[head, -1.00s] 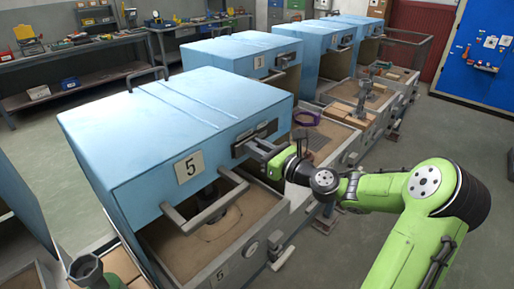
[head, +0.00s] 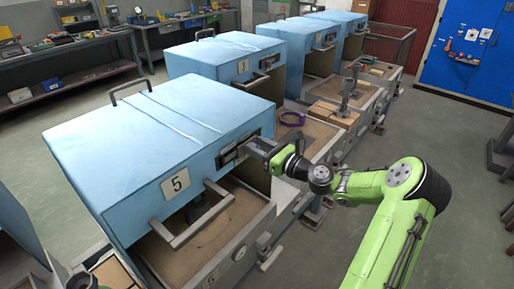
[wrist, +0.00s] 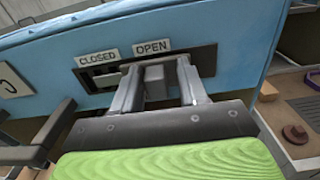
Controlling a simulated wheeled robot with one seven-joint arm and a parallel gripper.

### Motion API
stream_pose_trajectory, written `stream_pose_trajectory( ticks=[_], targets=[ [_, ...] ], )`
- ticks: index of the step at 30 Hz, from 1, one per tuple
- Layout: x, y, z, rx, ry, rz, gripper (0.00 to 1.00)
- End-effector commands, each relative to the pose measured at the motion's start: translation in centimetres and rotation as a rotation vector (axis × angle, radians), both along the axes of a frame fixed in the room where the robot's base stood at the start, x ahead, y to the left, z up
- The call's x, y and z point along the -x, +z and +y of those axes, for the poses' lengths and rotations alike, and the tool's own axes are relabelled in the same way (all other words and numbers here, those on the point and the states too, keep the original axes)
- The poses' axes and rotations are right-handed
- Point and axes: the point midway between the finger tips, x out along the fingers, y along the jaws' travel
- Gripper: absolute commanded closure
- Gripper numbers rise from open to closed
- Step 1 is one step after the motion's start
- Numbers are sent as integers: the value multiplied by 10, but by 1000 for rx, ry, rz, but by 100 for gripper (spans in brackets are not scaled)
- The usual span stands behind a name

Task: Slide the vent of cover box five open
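Cover box five (head: 140,135) is light blue, with a "5" plate and a front bar handle (head: 192,218). Its vent (head: 232,155) is a dark framed slot at the right of the front face. In the wrist view the slot (wrist: 209,58) has a CLOSED label above its left part and an OPEN label (wrist: 152,47) farther right. A grey slider knob (wrist: 155,82) shows below the OPEN label. My gripper (wrist: 160,78) is at the slot, one finger on each side of the knob. The fingers stand apart, with a gap visible at the right finger; contact at the left is unclear.
Box five stands raised over a sand-coloured tray (head: 252,210). More blue cover boxes (head: 225,62) stand in a row behind. A purple ring (head: 292,118) and bricks (head: 335,114) lie on the neighbouring trays. Open floor (head: 455,170) lies to the right.

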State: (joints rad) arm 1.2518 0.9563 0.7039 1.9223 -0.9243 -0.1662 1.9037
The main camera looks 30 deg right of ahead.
Motion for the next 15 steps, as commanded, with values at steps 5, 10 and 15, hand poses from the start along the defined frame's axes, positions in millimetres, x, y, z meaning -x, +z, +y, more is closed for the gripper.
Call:
stream_pose_trajectory(
  ticks=[5, 10, 15],
  targets=[
    [0, -1, 1, -1, 3, 4, 49],
    [2, -2, 0, -1, 4, 6, 49],
    [29, -1, -12, -4, -1, 7, 49]
  ],
)
